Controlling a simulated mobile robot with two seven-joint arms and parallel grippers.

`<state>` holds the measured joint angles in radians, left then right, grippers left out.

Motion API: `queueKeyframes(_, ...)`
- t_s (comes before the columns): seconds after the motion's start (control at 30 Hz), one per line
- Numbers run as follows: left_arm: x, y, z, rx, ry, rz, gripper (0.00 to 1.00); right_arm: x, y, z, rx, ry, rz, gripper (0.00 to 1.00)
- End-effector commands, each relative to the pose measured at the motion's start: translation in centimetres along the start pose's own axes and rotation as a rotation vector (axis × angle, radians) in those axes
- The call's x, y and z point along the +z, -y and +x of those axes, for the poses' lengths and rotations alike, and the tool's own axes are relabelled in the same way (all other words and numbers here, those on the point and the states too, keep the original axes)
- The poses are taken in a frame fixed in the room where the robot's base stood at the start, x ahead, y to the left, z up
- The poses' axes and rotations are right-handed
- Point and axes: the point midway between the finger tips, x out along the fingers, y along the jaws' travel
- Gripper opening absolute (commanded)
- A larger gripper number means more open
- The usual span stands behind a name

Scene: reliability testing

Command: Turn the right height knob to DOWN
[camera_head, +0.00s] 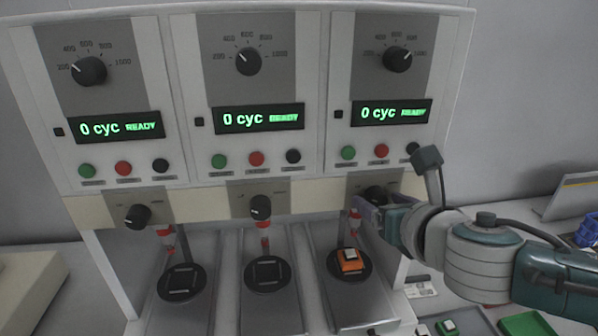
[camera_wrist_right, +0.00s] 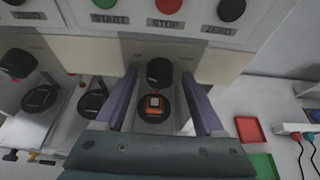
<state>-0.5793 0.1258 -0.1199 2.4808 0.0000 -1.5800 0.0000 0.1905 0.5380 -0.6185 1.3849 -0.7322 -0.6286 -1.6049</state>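The right height knob (camera_head: 375,193) is a black round knob on a grey plate below the right control panel, partly hidden by my right gripper in the head view. In the right wrist view the knob (camera_wrist_right: 159,71) shows between the two purple fingers. My right gripper (camera_head: 372,210) is open, with one finger on each side of the knob (camera_wrist_right: 158,80). Whether the fingers touch it I cannot tell. The knob's pointer direction is not clear. My left gripper is not in view.
Middle (camera_head: 260,207) and left (camera_head: 137,215) height knobs sit along the same strip. Above are displays, dials and buttons. Below the right knob, an orange switch block (camera_head: 350,262) sits on a round black pad. A red tray (camera_wrist_right: 250,130) lies at right.

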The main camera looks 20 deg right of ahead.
Motion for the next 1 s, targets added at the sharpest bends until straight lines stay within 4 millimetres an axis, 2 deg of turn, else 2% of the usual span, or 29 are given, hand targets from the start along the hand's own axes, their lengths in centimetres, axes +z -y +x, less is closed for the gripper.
queueKeyframes(0.07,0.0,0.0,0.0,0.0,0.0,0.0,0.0,-0.01,0.0,-0.02,0.0,0.0,0.0,0.63)
queueKeyframes(0.63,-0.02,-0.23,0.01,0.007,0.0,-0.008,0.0,-0.03,0.03,-0.03,-0.001,0.0,0.0,0.0)
queueKeyframes(1.0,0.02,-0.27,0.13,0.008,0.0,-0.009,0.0,-0.07,0.06,-0.02,0.008,0.0,0.022,0.0)
